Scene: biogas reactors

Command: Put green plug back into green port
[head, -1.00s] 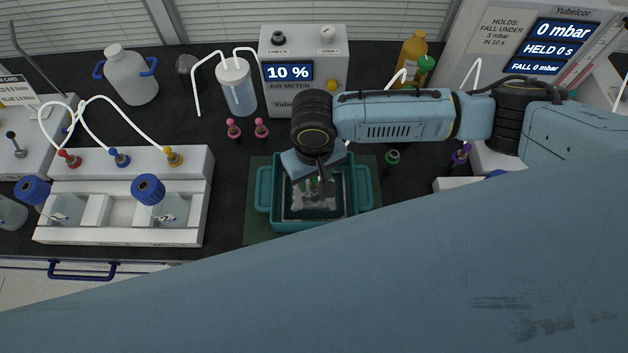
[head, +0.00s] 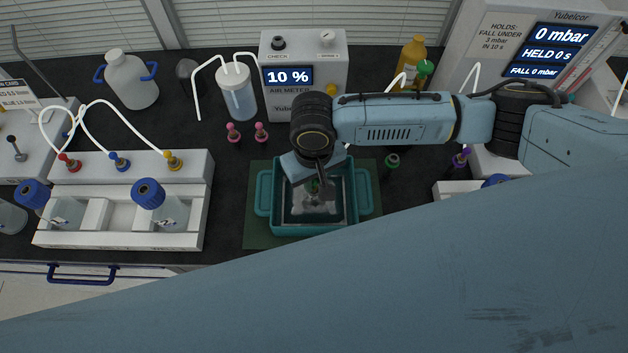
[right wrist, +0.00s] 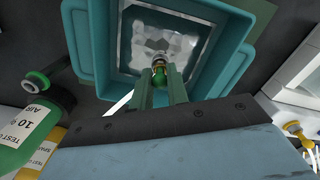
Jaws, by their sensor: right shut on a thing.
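My right gripper (head: 314,186) points down over the teal tray (head: 265,205), just right of the middle of the bench. It is shut on the green plug, which shows in the right wrist view (right wrist: 158,79) between the two fingers with a brassy end pointing into the tray. In the head view the plug is small and mostly hidden by the wrist. My left gripper is not in view.
Pink-topped fittings (head: 233,132) stand behind the tray, left of my arm. A white reactor rack (head: 190,225) is at left, the air meter (head: 333,80) behind. An amber bottle (head: 411,60) and a purple-topped fitting (head: 460,158) are at right. Dark bench is clear left of the tray.

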